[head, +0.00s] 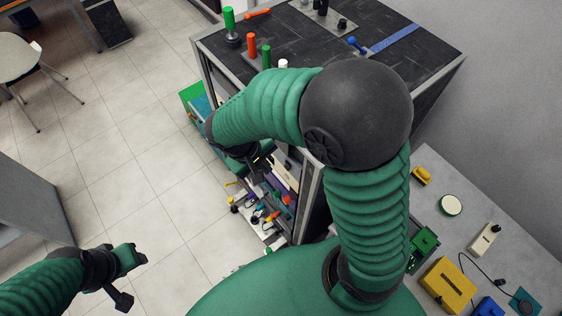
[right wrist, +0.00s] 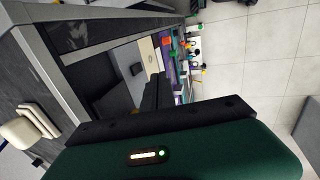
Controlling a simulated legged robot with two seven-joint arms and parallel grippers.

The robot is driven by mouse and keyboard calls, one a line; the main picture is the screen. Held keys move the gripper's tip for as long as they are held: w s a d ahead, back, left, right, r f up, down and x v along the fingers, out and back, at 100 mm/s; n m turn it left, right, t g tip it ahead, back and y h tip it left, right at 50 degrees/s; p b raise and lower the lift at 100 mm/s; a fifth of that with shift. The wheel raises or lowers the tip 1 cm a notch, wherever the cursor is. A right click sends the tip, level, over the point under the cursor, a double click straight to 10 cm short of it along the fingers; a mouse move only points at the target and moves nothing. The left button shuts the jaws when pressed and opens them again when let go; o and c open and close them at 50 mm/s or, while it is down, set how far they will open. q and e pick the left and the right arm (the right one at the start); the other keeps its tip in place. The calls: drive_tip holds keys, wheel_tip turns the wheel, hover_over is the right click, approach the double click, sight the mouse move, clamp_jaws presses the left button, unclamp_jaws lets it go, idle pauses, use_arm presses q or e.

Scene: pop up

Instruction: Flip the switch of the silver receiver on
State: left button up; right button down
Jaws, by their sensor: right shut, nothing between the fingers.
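My right gripper (head: 262,163) is shut and empty, in front of the open side of the black-topped cabinet (head: 330,35). In the right wrist view, its dark fingers (right wrist: 152,94) point at the shelves. My right arm hides much of the shelves in the head view. My left gripper (head: 132,277) is open and empty over the floor at lower left.
Coloured levers and knobs stand on the cabinet top, including a green one (head: 229,20). Several small coloured parts (head: 268,212) fill the lower shelves. A grey table (head: 480,208) with devices is at right. Tiled floor (head: 120,130) is free at left.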

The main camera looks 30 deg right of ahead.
sight(286, 167)
use_arm(q)
drive_tip(key=shift+a+p+v, duration=0.25)
drive_tip(key=shift+p+v, duration=0.65)
drive_tip(key=shift+v, duration=0.2)
use_arm(e)
drive_tip(key=d+f, duration=0.4)
drive_tip(key=d, duration=0.1)
drive_tip(key=shift+f, duration=0.3)
drive_tip(key=shift+s, duration=0.1)
drive_tip(key=shift+r+h+b, duration=0.6)
drive_tip(key=shift+r+b, duration=0.1)
drive_tip(key=shift+b, duration=0.1)
use_arm(q)
drive_tip(key=shift+a+f, duration=0.1)
drive_tip(key=shift+f, duration=0.75)
use_arm(e)
drive_tip(key=shift+d, duration=0.1)
